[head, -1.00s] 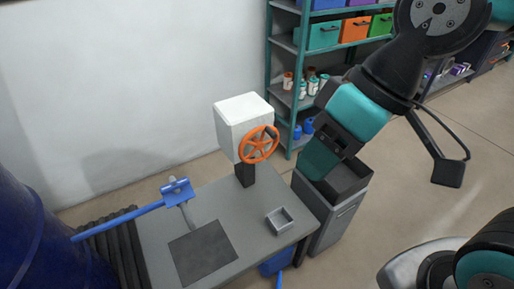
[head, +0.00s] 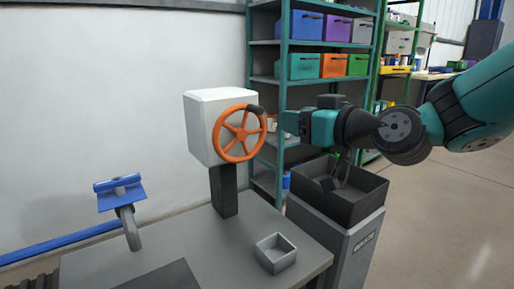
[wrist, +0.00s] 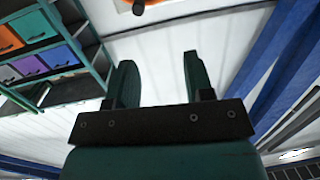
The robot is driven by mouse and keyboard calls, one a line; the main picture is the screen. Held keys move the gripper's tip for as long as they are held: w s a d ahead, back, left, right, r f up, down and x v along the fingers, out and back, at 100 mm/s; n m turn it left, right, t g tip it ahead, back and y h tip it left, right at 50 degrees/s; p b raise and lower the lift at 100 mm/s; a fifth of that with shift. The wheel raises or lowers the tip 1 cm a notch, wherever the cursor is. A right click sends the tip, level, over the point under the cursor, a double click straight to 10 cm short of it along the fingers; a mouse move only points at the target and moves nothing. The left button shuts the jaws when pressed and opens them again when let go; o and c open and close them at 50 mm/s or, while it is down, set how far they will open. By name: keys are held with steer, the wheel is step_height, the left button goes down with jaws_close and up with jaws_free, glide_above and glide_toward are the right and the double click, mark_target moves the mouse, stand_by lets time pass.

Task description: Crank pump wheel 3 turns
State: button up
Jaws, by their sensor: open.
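The orange pump wheel (head: 222,137) has several spokes and is mounted on the front of a white box on a dark post. A dark handle knob (head: 256,109) sits at the upper right of its rim. My gripper (head: 287,122) is just right of the wheel, pointing left at it, with no visible contact. In the wrist view, my gripper (wrist: 160,62) has its two green fingers apart with nothing between them. The knob (wrist: 138,7) shows at the top edge there, beyond the fingertips, with a bit of orange beside it. Most of the wheel is out of that view.
The post stands on a grey table (head: 185,238) with a small open tray (head: 276,264). A blue-topped stand (head: 120,192) is at left. A grey bin (head: 358,214) stands below my arm. Shelves with coloured boxes (head: 306,66) are behind.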

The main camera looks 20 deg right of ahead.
mark_target(261, 109)
steer(key=shift+m+t+h, duration=0.3)
steer(key=shift+t+h, duration=0.2)
steer(key=shift+t, duration=0.3)
steer(key=p+x, duration=0.5)
steer(key=d+f+p+x, duration=0.1)
steer(key=p+x, duration=0.5)
steer(key=d+p+x, duration=0.1)
steer(key=p+x, duration=0.4)
steer(key=p, duration=0.1)
steer(key=shift+w+f, duration=0.2)
steer(key=shift+w, duration=0.35)
steer(key=shift+w+a+f, duration=0.15)
steer(key=shift+w+f, duration=0.1)
steer(key=shift+w, duration=0.3)
jaws_close()
